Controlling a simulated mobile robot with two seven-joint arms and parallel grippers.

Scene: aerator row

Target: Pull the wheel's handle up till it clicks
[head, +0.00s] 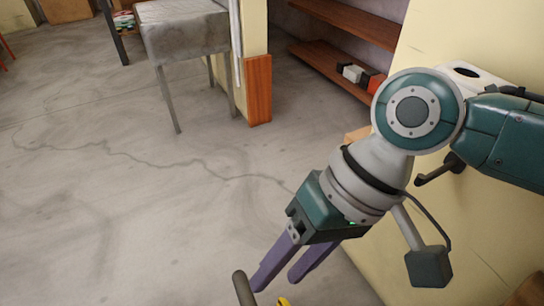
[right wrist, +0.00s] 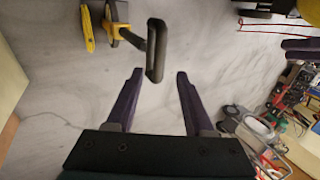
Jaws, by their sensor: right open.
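A dark, rounded handle (right wrist: 156,50) stands out from a yellow bracket (right wrist: 125,33) in the right wrist view, just beyond my fingertips. Its dark bar (head: 243,290) also shows at the bottom edge of the head view, left of my fingers. My right gripper (head: 276,280) points down and is open, with nothing between its purple fingers. In the right wrist view the gripper (right wrist: 160,75) has the handle ahead of its gap, apart from both fingers. Purple bars at the right wrist view's right edge may be my left gripper.
A grey metal table (head: 185,32) stands at the back left, beside a cream wall end with an orange base (head: 259,90). Brown shelves (head: 345,72) are behind my right arm. A cream wall (head: 455,45) is close on the right. The concrete floor (head: 110,190) is clear on the left.

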